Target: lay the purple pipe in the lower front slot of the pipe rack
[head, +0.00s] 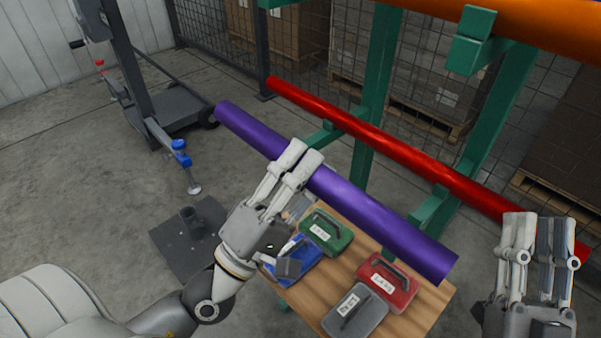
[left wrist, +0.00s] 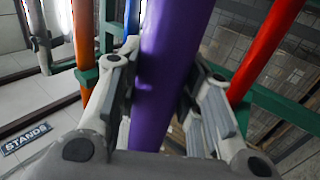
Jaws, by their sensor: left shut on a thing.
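The purple pipe (head: 375,212) runs slanting from upper left to lower right in the head view. My left gripper (head: 304,168) is shut on it left of its middle; the pipe also shows between the fingers in the left wrist view (left wrist: 165,75). The green pipe rack (head: 372,95) stands behind, with a red pipe (head: 375,140) lying on its lower arms (head: 432,207). The purple pipe appears in front of these lower arms; whether it touches them I cannot tell. My right gripper (head: 540,228) is at the right, in front of the red pipe's end; its finger gap is unclear.
A wooden table (head: 318,290) below the purple pipe holds green (head: 326,232), blue (head: 290,265), red (head: 388,283) and grey (head: 355,310) cases. An orange pipe (head: 520,22) lies on the rack's upper arm. A wheeled stand (head: 172,118) is at upper left. Mesh fencing is behind.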

